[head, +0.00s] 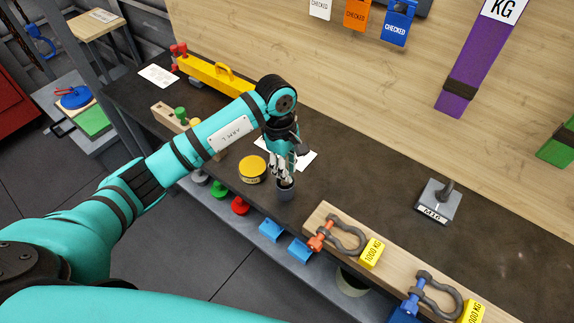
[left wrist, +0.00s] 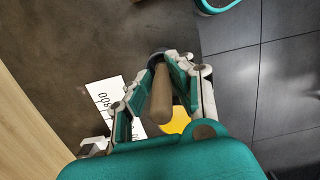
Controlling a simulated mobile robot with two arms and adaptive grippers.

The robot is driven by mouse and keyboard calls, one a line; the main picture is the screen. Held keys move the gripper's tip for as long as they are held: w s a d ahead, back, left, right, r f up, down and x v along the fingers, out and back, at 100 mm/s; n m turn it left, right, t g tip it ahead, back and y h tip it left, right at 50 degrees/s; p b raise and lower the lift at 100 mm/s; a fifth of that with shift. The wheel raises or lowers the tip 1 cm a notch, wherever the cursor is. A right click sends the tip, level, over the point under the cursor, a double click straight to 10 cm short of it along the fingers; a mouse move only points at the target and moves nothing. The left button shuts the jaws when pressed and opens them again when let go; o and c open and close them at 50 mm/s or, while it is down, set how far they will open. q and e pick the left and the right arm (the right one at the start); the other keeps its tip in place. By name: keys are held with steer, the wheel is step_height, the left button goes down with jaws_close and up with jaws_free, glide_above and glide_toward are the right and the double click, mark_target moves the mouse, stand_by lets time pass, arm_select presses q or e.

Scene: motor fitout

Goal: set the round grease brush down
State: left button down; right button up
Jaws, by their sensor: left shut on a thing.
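My left gripper (head: 282,172) points down over the front part of the dark bench top, right of the yellow tin. In the left wrist view its fingers (left wrist: 170,68) are shut on the tan handle of the round grease brush (left wrist: 162,97). A dark round part (left wrist: 156,57) shows at the handle's far end. In the head view a dark grey cylinder (head: 286,190) shows just below the fingertips. I cannot tell whether it is the brush head or a separate holder, or whether it touches the bench. My right gripper is not in view.
The yellow tin (head: 252,169) stands close by on the left. A white card (head: 304,160) lies behind the gripper. A wooden board (head: 322,218) with shackles is to the right front.

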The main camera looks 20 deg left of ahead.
arm_select(q)
steer(key=c, duration=1.1)
jaws_free()
steer(key=shift+w+a+f+b, duration=0.1)
steer(key=shift+w+a+b, duration=0.15)
steer(key=shift+a+b, duration=0.35)
